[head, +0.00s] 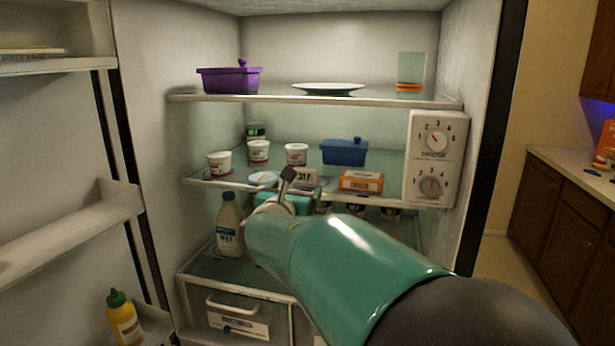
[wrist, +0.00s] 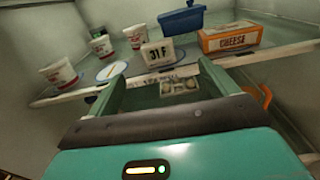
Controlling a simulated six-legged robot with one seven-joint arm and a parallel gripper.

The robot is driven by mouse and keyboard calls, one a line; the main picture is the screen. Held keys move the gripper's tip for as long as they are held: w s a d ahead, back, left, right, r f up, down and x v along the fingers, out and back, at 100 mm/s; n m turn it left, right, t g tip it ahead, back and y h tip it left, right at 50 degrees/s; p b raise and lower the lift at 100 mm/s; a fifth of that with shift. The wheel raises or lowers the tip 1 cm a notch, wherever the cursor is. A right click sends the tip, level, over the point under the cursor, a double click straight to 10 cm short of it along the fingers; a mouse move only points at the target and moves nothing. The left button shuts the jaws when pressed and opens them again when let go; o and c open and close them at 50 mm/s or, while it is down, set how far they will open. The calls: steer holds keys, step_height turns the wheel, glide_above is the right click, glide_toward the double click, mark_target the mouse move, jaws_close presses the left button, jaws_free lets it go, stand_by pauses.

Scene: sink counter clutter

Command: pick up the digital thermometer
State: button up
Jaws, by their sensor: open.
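The digital thermometer, a small pale block with dark "31F" digits, stands on the middle fridge shelf (wrist: 158,53). In the head view it shows just right of my gripper's dark tip (head: 305,176), its lower left partly hidden by my arm. In the wrist view my gripper (wrist: 160,72) is open and empty, its two green fingers spread wide. The thermometer appears beyond the fingertips, between them and near the shelf's front edge. I see no contact.
An orange cheese box (wrist: 231,38) stands close right of the thermometer, a blue lidded dish (head: 344,151) behind it. White-red cups (head: 296,154) and a round pale lid or plate (head: 263,178) are to its left. The upper shelf (head: 300,98) is overhead; a bottle (head: 229,226) stands below.

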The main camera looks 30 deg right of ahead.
mark_target(304, 170)
steer(key=x, duration=1.4)
steer(key=shift+w+a+r, duration=0.15)
steer(key=shift+w+a, duration=0.1)
steer(key=shift+a, duration=0.05)
steer(key=c, duration=1.1)
steer(key=shift+o, duration=0.2)
